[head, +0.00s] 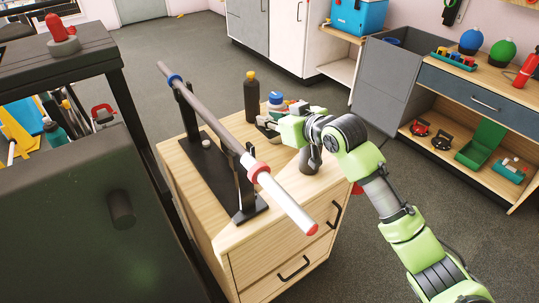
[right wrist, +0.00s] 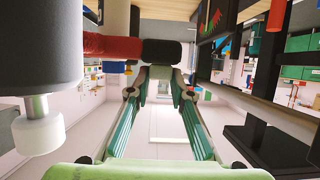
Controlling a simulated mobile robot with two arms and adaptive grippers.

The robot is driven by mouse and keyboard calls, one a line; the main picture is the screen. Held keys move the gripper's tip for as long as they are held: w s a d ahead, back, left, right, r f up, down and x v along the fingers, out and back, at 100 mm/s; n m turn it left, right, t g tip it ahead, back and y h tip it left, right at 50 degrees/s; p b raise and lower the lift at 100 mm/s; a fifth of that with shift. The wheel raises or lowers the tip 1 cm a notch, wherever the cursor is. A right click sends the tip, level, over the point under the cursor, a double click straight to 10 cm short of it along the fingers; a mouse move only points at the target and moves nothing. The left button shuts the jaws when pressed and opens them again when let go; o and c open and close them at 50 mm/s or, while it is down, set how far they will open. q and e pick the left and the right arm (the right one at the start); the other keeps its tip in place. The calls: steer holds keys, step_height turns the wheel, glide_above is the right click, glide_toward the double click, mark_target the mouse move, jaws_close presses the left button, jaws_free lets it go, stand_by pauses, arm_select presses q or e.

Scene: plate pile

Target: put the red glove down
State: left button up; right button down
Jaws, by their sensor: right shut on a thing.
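My right gripper (head: 268,125) reaches in from the right, low over the wooden cabinet top (head: 205,238), beside a bottle and a jar. In the right wrist view its green-lined fingers (right wrist: 164,82) close in towards a red piece with a black end (right wrist: 108,47), which I take for the red glove. The gripper is shut on it. My left gripper is out of view.
A pipe (head: 218,112) lies across a black stand on the cabinet. A dark bottle (head: 251,97) and a blue-and-white jar (head: 275,101) stand close by. A dark cabinet (head: 75,205) is at left. A workbench (head: 475,75) with several items is at right.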

step_height(320, 180, down, 8)
steer(key=shift+a+f+b, duration=0.1)
steer(key=shift+f+b, duration=0.15)
steer(key=shift+b, duration=0.65)
step_height(320, 180, down, 4)
steer(key=shift+r+b, duration=0.1)
steer(key=shift+b, duration=0.45)
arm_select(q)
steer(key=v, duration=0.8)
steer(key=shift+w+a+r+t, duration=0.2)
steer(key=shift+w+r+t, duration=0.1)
arm_select(e)
steer(key=shift+s, duration=0.1)
steer(key=c, duration=2.2)
jaws_free()
steer(key=shift+f, duration=0.2)
steer(key=o, duration=0.4)
steer(key=shift+r, duration=0.1)
